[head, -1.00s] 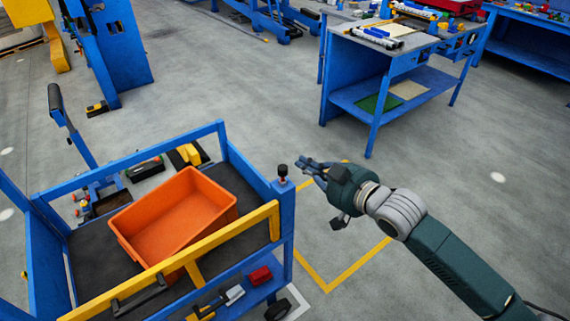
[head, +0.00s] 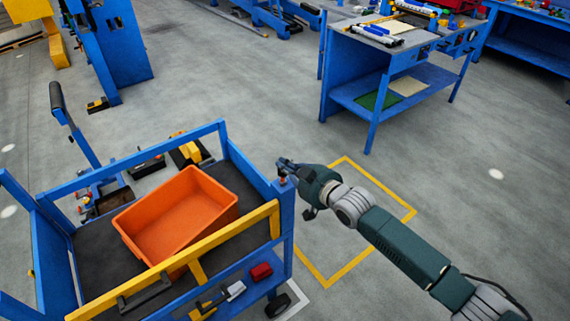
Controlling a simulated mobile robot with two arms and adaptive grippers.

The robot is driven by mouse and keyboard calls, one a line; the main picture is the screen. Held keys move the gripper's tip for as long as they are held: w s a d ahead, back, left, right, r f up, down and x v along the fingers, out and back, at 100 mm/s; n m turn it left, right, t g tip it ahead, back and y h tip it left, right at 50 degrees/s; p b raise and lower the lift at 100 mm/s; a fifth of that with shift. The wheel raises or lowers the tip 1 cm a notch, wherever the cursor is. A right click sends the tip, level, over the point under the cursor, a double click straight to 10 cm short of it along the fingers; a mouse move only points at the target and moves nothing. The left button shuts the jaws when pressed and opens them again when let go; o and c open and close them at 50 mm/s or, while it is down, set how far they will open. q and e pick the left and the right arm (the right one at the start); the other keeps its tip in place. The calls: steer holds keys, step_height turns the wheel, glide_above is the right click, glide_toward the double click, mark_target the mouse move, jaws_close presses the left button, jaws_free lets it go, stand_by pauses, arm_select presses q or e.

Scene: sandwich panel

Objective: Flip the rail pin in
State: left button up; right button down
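The rail pin (head: 283,181) stands on top of the blue corner post at the right end of the cart's yellow rail (head: 228,235). Only a small reddish part of it shows, and its dark knob is hidden by my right gripper. My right gripper (head: 286,165) is at the top of the pin, reaching in from the right. Its fingers overlap the knob's place, and I cannot tell whether they are closed on it. My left gripper is not in view.
An orange bin (head: 180,215) sits on the blue cart's dark deck (head: 95,262). Tools and a red box (head: 261,272) lie on the lower shelf. A blue workbench (head: 385,95) stands at the back right. The floor right of the cart, with yellow markings, is clear.

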step_height(320, 180, down, 3)
steer(key=b, duration=0.2)
steer(key=shift+s+f+b, duration=0.1)
steer(key=shift+f+b, duration=0.05)
steer(key=shift+b, duration=0.15)
steer(key=s+d+r+p, duration=0.2)
steer(key=s+d+r, duration=0.3)
steer(key=s+r, duration=0.2)
steer(key=shift+s+d, duration=0.3)
stand_by(0.3)
stand_by(0.4)
